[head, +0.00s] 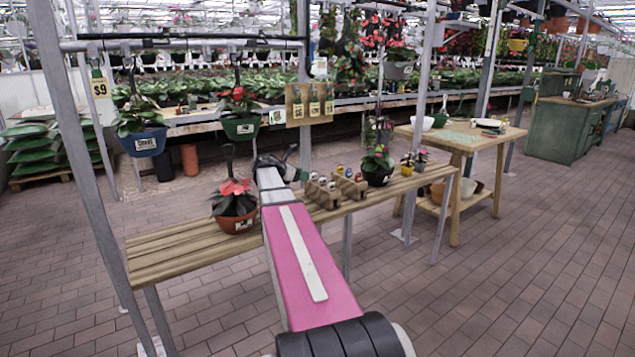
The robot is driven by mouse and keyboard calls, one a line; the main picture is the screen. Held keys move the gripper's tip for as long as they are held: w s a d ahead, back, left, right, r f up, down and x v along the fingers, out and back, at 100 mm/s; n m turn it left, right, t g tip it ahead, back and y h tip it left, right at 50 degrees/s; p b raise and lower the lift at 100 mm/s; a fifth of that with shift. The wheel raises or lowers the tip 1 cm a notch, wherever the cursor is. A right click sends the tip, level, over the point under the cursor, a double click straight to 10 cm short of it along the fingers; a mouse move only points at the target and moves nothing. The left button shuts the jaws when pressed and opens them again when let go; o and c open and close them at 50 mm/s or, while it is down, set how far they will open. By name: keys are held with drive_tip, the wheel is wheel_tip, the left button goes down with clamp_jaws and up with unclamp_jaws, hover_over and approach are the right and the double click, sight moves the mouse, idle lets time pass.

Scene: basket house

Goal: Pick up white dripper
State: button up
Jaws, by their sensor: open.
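I cannot make out a white dripper for certain. A white bowl-like thing (424,123) stands on the far wooden table (487,143), and a small white thing (489,123) lies farther right on it. My pink arm reaches forward over the slatted wooden bench. My gripper (277,162) is at its far end, small and dark, above the back of the bench. It looks open, and I see nothing held in it. It is well left of the far table and apart from both white things. My arm hides part of the bench.
The slatted bench (185,250) holds a red-flowered pot (235,222) left of my arm, and small wooden racks (325,193) and a dark pot (378,176) to the right. Metal posts and hanging pots frame it. The brick floor at right is clear.

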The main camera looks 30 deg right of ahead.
drive_tip(key=x, duration=1)
drive_tip(key=shift+d, duration=0.4)
drive_tip(key=c, duration=0.8)
